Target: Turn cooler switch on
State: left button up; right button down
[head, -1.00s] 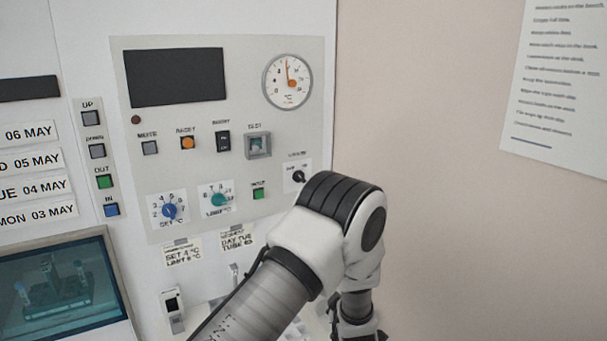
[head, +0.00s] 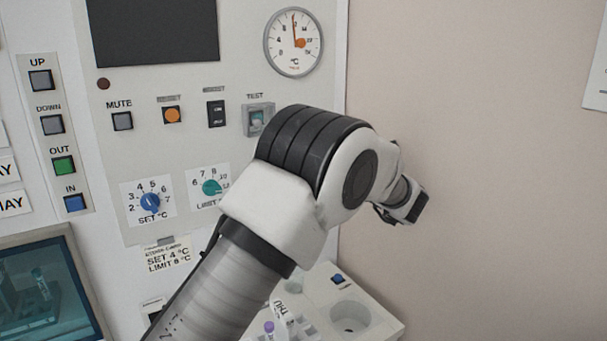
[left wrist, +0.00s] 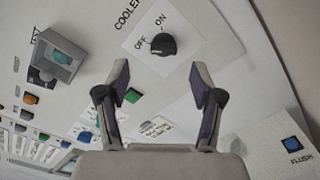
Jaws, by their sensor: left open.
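The cooler switch (left wrist: 163,44) is a black rotary knob on a white plate marked OFF and ON, at the top middle of the left wrist view. Its pointer side appears turned toward OFF. My left gripper (left wrist: 159,88) is open and empty, its two fingers apart just below the knob in that view, not touching it. In the head view my left arm (head: 310,165) covers the part of the panel where the switch sits, so the switch is hidden there. My right gripper does not show.
The control panel (head: 232,75) carries a round gauge (head: 293,42), a test switch (head: 258,119), an orange button (head: 172,115) and dials. A bench unit with a blue flush button (left wrist: 292,143) stands below right.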

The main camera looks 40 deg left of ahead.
pick_arm(q)
jog(key=f+p+x, duration=0.1)
jog(key=p+x, duration=0.2)
jog(key=x, duration=0.5)
jog(key=shift+a, duration=0.2)
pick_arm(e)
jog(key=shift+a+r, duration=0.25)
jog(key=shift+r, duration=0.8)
pick_arm(q)
jog(key=c, duration=1.1)
